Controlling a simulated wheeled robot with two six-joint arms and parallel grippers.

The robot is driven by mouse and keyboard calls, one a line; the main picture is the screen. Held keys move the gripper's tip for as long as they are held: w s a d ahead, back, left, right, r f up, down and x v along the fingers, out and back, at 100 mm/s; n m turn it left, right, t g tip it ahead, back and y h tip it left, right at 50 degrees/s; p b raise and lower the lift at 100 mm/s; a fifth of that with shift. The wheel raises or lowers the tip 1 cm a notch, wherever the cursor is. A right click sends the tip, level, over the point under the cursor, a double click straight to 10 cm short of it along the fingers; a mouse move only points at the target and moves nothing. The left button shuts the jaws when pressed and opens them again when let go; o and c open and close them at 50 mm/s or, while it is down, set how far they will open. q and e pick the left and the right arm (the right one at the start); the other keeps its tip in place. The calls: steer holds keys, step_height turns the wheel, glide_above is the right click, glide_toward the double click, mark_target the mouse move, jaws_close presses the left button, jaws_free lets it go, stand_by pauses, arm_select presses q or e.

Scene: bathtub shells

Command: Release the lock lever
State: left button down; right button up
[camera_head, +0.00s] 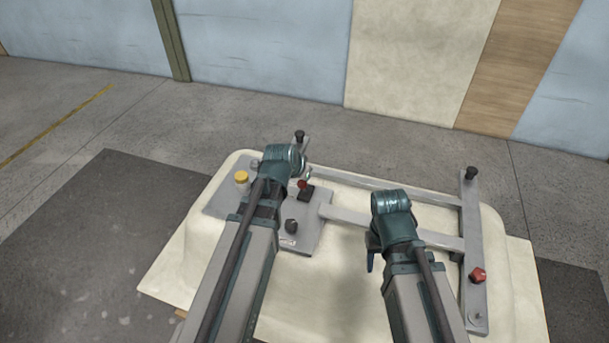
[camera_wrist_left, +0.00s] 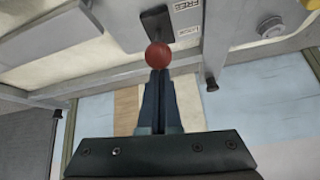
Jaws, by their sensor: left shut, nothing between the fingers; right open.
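The lock lever shows as a red ball knob (camera_head: 302,184) with a dark base on the grey plate (camera_head: 312,238). In the left wrist view, the knob (camera_wrist_left: 158,54) sits at the tips of my left gripper (camera_wrist_left: 160,72), near the smaller printed label. The "FREE" label (camera_wrist_left: 187,5) is farther up the picture. My left gripper is shut and empty; I cannot tell if it touches the knob. My right gripper (camera_head: 370,262) is open and empty above the shell, well to the right of the lever.
The cream bathtub shell (camera_head: 190,262) carries a grey frame with a right-hand bar (camera_head: 470,240). Open floor lies behind the shell.

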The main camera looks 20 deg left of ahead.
arm_select(q)
steer(key=shift+s, duration=0.25)
steer(key=shift+s+f, duration=0.15)
steer(key=shift+s, duration=0.15)
arm_select(e)
steer(key=shift+s+f, duration=0.1)
steer(key=shift+s, duration=0.35)
arm_select(q)
steer(key=shift+s, duration=0.15)
steer(key=shift+w+r+p, duration=0.3)
steer(key=shift+w+r, duration=0.1)
steer(key=shift+w, duration=0.15)
steer(key=p+v, duration=0.7)
steer(key=v, duration=0.2)
steer(key=shift+d, duration=0.3)
arm_select(e)
step_height(320, 180, up, 8)
steer(key=shift+d, duration=0.15)
arm_select(q)
steer(key=shift+r, duration=0.1)
